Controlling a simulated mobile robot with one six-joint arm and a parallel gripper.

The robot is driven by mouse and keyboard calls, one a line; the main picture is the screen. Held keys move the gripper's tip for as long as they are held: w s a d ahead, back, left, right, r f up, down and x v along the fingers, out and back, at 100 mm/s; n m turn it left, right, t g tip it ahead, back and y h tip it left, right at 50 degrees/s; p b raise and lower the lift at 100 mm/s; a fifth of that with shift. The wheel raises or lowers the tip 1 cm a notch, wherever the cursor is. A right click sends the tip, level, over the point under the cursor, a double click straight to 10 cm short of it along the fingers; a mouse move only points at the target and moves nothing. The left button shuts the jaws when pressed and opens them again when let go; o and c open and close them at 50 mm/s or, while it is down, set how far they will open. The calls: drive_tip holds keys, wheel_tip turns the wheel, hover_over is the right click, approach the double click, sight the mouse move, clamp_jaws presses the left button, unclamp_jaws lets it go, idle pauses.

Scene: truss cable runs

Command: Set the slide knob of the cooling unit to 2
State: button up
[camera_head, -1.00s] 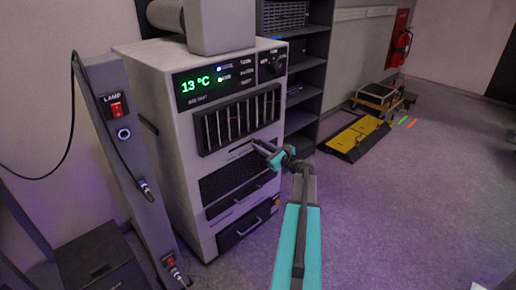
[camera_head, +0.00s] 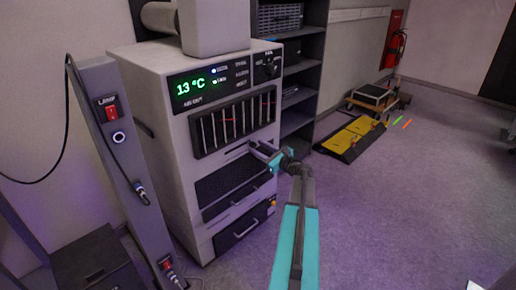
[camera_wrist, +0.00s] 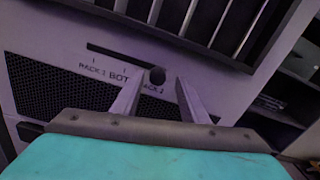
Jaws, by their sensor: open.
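The cooling unit (camera_head: 172,85) is a tall pale cabinet with a green 13 °C display. Its horizontal slide slot (camera_wrist: 110,52) has marks labelled RACK 1, BOTH (partly hidden) and RACK 2. The dark slide knob (camera_wrist: 157,75) appears at the right end of the slot, by the RACK 2 label. My gripper (camera_wrist: 159,76) is open in front of the panel, with one finger on each side of the knob in the wrist view. I cannot tell whether either finger touches it. In the head view my gripper (camera_head: 258,150) hides the knob.
A vented grille (camera_head: 234,121) lies above the slot and a dark mesh panel (camera_head: 232,180) below. A grey post (camera_head: 120,160) with a lamp switch stands left. Dark shelves (camera_head: 301,90) stand behind right.

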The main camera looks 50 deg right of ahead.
drive_tip(key=s, duration=1.2)
drive_tip(key=shift+s+a, duration=0.4)
drive_tip(key=shift+a, duration=0.05)
